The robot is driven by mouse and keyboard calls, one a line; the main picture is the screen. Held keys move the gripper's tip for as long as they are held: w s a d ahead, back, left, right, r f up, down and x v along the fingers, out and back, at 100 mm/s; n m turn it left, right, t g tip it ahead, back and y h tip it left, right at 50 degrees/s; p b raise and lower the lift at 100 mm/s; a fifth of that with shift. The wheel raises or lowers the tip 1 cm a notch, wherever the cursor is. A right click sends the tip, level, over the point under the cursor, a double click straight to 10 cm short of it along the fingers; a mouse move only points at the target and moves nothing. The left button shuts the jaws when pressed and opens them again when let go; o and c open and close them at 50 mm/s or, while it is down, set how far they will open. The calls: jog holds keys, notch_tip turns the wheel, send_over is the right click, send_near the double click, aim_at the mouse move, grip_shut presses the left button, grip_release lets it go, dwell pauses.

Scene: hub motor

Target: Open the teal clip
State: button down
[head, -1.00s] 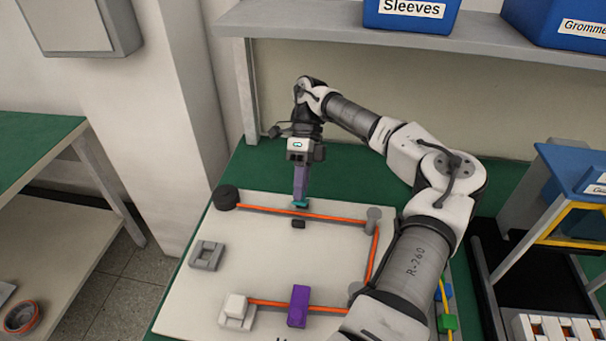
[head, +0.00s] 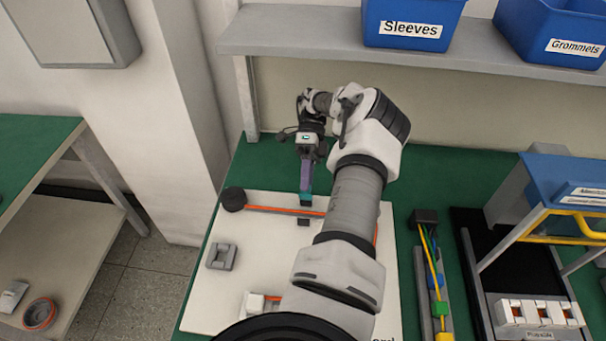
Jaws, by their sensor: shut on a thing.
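The teal clip (head: 305,197) is a small block at the upper edge of the white board (head: 270,264), on the line of the orange cable (head: 270,209). My gripper (head: 305,189) points down with its lavender fingers shut on the clip from above. The fingers hide part of the clip, and I cannot tell whether its top has lifted. The orange cable runs right from a round black post (head: 233,199) past the clip, then passes behind my arm. A small dark block (head: 303,222) lies just below the clip.
A grey holder (head: 221,256) and a white-topped block (head: 253,303) are on the board's left. My arm covers the board's middle and right. A tray with a yellow cable (head: 428,252), a blue-topped rack (head: 560,185) and a white connector block (head: 539,314) stand right. A shelf (head: 300,37) overhangs the back.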

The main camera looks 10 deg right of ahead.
jog(key=shift+g, duration=0.3)
dwell(0.4)
jog(key=c, duration=1.3)
grip_release()
jog(key=shift+s+a+f+t+b, duration=0.15)
jog(key=shift+s+t+b, duration=0.25)
jog(key=shift+t+b, duration=0.7)
